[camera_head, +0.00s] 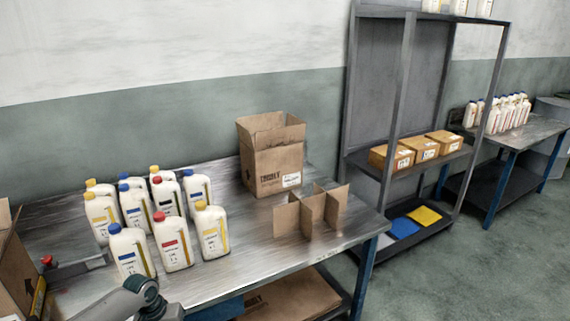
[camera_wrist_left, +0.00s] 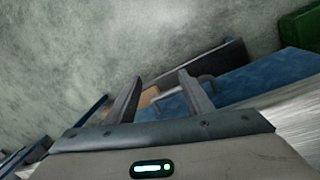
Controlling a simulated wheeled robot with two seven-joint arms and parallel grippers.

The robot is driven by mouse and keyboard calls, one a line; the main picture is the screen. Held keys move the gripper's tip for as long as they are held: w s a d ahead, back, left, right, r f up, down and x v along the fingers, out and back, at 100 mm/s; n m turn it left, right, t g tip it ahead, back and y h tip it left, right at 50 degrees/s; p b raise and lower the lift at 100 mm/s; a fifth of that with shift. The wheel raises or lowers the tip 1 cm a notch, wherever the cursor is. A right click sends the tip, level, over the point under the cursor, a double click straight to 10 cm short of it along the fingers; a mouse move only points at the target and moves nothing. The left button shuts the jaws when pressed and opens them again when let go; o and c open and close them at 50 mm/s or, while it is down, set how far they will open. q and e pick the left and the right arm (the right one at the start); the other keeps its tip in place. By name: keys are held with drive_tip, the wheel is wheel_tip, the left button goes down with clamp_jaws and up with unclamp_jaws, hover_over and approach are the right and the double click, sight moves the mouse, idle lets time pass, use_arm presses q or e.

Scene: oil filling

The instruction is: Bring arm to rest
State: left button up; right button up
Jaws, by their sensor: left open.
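My left gripper (camera_wrist_left: 160,76) shows in the left wrist view with its two dark fingers apart. Nothing is between the fingers. Behind them are grey floor, a blue surface (camera_wrist_left: 255,77) with a grey handle-like loop, and a green thing (camera_wrist_left: 301,27) at the upper right. In the head view a grey arm part of mine (camera_head: 128,299) shows at the bottom left, over the front edge of the table. No gripper can be made out in the head view, and my right gripper is not seen.
The metal table (camera_head: 225,275) holds several white bottles (camera_head: 172,241), an open carton (camera_head: 272,165) and a cardboard divider (camera_head: 313,209). Another box (camera_head: 12,270) stands at the left edge. A shelf rack (camera_head: 398,100) stands right of the table. Floor (camera_head: 450,280) at the right is clear.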

use_arm(q)
drive_tip(key=s+f+t+b, duration=0.1)
drive_tip(key=s+f, duration=0.2)
drive_tip(key=f, duration=0.7)
drive_tip(key=s+f+t+b, duration=0.1)
drive_tip(key=s+f, duration=0.3)
drive_tip(key=f, duration=0.5)
drive_tip(key=s+d+f+m+y+b, duration=0.1)
drive_tip(key=s+f, duration=1.2)
drive_tip(key=f, duration=0.1)
drive_tip(key=s+d+f+m+b, duration=0.1)
drive_tip(key=s+f, duration=0.3)
drive_tip(key=s, duration=0.8)
drive_tip(key=s+d+f+g+b, duration=0.1)
drive_tip(key=s+f, duration=0.3)
drive_tip(key=s, duration=0.8)
drive_tip(key=s+d+f+m+y, duration=0.1)
drive_tip(key=s+d+f, duration=0.2)
drive_tip(key=s, duration=0.9)
wheel_tip(320, 180, down, 2)
drive_tip(key=shift+d+f+m+g+b, duration=0.1)
drive_tip(key=shift+d+m+g+b, duration=0.2)
drive_tip(key=shift+b, duration=0.1)
drive_tip(key=shift+w, duration=0.1)
